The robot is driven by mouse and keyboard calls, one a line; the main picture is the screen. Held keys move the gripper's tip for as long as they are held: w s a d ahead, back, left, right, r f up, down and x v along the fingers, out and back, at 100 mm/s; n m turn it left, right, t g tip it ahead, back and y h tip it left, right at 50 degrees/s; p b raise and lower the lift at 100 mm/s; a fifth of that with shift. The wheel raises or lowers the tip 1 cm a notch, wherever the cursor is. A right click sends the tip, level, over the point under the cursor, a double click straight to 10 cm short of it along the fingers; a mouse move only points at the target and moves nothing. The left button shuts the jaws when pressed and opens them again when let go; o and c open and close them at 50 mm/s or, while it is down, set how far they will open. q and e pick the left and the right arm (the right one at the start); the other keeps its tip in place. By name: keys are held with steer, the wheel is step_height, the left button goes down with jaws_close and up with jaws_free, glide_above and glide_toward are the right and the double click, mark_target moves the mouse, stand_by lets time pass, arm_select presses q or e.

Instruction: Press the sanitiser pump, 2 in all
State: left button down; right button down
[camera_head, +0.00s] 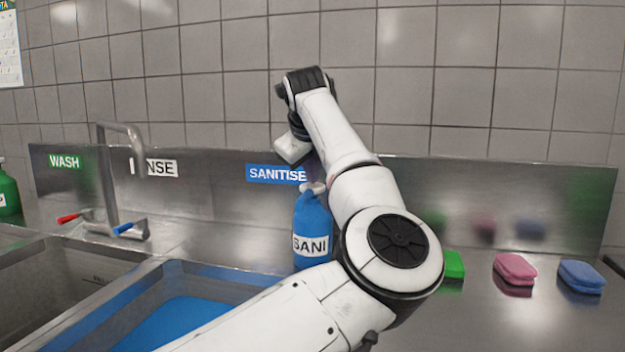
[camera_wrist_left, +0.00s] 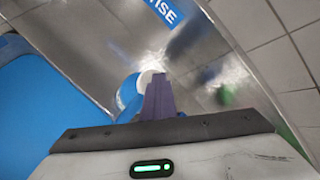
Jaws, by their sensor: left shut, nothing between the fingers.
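The blue sanitiser bottle (camera_head: 312,232) with a white "SANI" label stands upright on the steel counter behind the sink. Its pale pump head (camera_head: 314,187) shows just below the fingers of my left gripper (camera_head: 314,172). My left arm reaches across and bends down over the bottle. In the left wrist view the shut, empty dark purple fingers (camera_wrist_left: 160,92) point at the bottle (camera_wrist_left: 128,94) and cover part of its white pump top (camera_wrist_left: 147,77). I cannot tell whether the fingertips touch the pump. My right gripper is not in view.
A sink basin with blue liquid (camera_head: 180,322) lies at front left, with a tap (camera_head: 112,180) behind. Green (camera_head: 454,265), pink (camera_head: 514,268) and blue (camera_head: 581,276) sponges sit to the right. A green bottle (camera_head: 8,192) stands far left. The steel splashback (camera_head: 520,190) rises close behind.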

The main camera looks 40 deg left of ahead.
mark_target(312, 186)
arm_select(q)
steer(key=shift+r+p, duration=1.05)
steer(key=shift+r, duration=0.2)
step_height(312, 186, up, 5)
steer(key=p, duration=0.4)
stand_by(2.1)
